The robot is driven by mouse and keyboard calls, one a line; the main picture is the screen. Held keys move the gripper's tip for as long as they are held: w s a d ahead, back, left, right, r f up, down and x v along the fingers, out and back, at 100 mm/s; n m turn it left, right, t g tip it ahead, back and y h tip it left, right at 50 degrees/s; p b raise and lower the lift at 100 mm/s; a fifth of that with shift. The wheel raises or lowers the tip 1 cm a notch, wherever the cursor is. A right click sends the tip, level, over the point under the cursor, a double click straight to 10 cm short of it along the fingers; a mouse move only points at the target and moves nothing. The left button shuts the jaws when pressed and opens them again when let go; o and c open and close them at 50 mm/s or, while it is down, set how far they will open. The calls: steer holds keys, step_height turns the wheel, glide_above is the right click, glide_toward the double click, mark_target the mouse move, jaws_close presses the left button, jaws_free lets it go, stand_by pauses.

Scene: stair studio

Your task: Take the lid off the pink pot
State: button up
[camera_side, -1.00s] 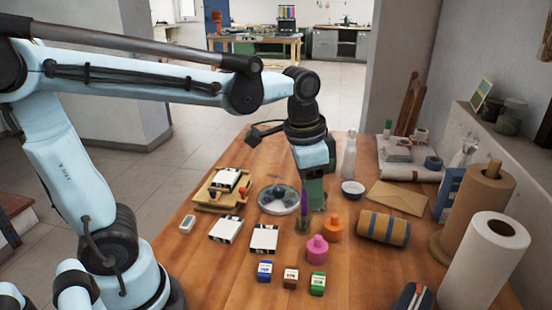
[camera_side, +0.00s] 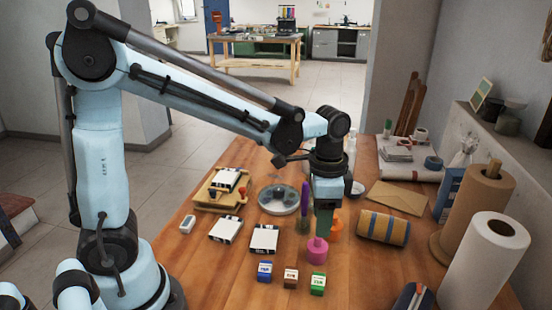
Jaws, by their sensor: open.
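The pink pot (camera_side: 316,252) stands upright on the wooden table, with a narrower pink top. My gripper (camera_side: 323,232) points down right above it. The fingertips are at or just around the pot's top; I cannot tell whether they touch it. The gripper is open. An orange pot (camera_side: 337,223) stands just behind and to the right, partly hidden by my gripper.
A green, a brown and a blue small box (camera_side: 265,271) stand in front of the pink pot. A round dish (camera_side: 278,200) and a purple upright item (camera_side: 304,199) are behind left. A striped roll (camera_side: 383,228) lies right.

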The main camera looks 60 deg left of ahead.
mark_target(318, 243)
steer(key=shift+a+f, duration=0.2)
steer(key=shift+f, duration=2.45)
steer(key=shift+c, duration=0.3)
jaws_close()
